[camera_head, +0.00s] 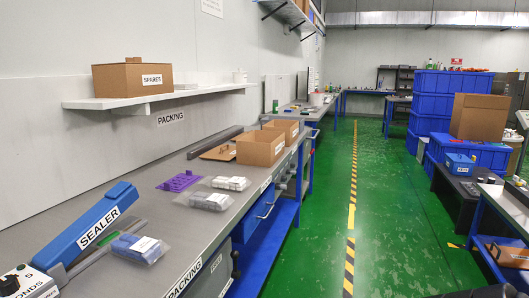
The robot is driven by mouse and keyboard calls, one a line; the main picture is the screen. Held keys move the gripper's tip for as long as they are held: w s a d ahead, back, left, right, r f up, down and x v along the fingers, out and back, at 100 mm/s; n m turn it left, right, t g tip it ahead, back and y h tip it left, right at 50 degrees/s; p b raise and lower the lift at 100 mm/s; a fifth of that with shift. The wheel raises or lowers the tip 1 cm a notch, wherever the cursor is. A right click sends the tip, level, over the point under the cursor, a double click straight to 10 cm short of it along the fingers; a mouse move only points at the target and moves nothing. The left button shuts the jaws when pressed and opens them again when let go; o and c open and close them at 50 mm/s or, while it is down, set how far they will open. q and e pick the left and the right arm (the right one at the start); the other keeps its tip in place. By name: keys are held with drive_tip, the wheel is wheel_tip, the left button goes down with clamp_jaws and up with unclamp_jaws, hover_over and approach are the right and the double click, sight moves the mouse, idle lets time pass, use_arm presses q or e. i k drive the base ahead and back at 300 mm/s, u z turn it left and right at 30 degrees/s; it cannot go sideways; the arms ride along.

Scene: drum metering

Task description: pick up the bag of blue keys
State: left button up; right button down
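A clear bag of blue keys (140,248) with a white label lies flat on the grey packing bench (190,240), near its front edge. It is just right of the blue sealer (95,225), beside the sealer's lower bar. Neither of my grippers is in view, and nothing is seen touching the bag.
Two clear bags of pale grey keys (209,201) (230,183) and a purple piece (180,181) lie farther back. Open cardboard boxes (262,148) stand beyond them. A dial box (28,282) sits at lower left. The green aisle floor (320,220) right of the bench is clear.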

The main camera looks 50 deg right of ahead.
sight(144, 250)
drive_tip(key=u, duration=2.3)
drive_tip(key=k, duration=2.65)
drive_tip(key=z, duration=1.5)
